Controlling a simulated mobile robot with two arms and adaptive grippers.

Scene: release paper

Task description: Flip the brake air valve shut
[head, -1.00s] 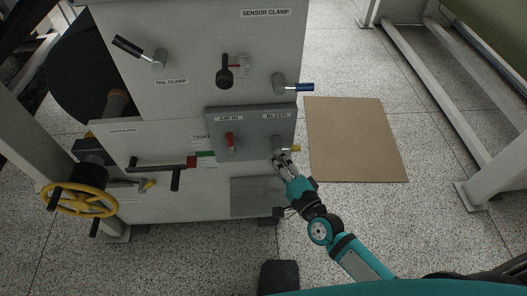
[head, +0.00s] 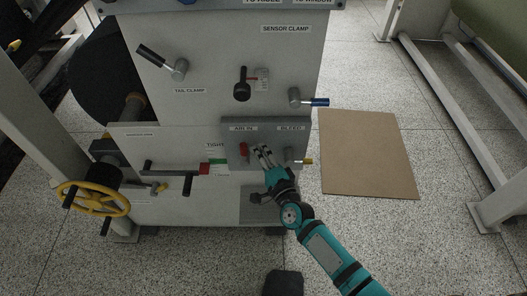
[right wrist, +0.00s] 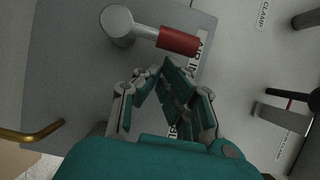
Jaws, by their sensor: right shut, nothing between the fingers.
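My left gripper is not in view.
The bleed valve's yellow handle (head: 305,161) points right, beside my right gripper. Above are the black tail clamp lever (head: 152,55), a black lever (head: 242,84) and a blue-tipped lever (head: 318,101). A yellow handwheel (head: 92,197) is at left. A brown board (head: 369,153) lies on open floor.

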